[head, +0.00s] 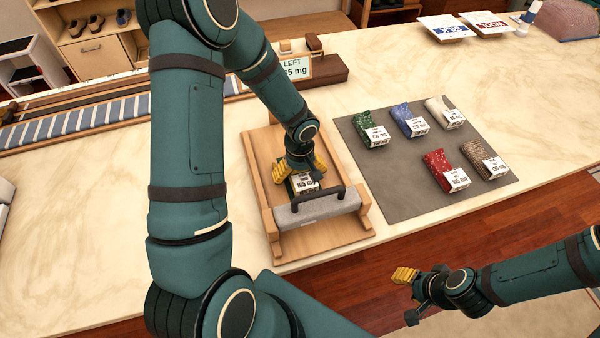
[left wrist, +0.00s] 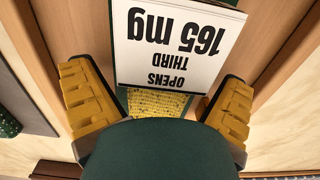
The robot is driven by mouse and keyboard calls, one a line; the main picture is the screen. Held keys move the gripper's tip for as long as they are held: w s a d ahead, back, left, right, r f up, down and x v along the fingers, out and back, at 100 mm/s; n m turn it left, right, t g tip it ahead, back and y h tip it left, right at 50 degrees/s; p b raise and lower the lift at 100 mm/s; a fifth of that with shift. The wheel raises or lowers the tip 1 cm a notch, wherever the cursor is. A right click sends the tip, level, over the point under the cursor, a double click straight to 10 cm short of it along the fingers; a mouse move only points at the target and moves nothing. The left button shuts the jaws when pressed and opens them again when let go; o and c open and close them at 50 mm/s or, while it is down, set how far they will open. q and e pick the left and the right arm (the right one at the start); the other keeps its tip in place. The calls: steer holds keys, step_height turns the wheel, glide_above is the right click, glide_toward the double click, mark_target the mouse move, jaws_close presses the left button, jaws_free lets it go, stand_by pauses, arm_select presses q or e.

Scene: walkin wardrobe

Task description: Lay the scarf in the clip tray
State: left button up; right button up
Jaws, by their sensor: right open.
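The clip tray (head: 262,178) is a wooden board with raised side rails and a grey padded bar (head: 315,208) with a black handle across its near end. A folded scarf with a white 165 mg label (left wrist: 172,48) lies in the tray; its dark green and yellow cloth (left wrist: 158,103) partly shows. My left gripper (head: 300,170) is down over this scarf, its yellow fingers (left wrist: 158,105) apart on either side, with gaps beside the label. My right gripper (head: 405,276) is open and empty off the counter's front edge.
A grey mat (head: 390,195) right of the tray holds several labelled folded scarves: green (head: 371,127), blue (head: 406,118), cream (head: 443,112), red (head: 443,168) and brown (head: 482,157). A wooden block with a LEFT sign (head: 296,68) stands behind the tray.

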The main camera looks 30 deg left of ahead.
arm_select(q)
steer(key=shift+r+p, duration=0.3)
steer(key=shift+r, duration=0.15)
step_height(320, 180, up, 11)
steer(key=p, duration=0.2)
steer(key=shift+r, duration=0.2)
stand_by(0.3)
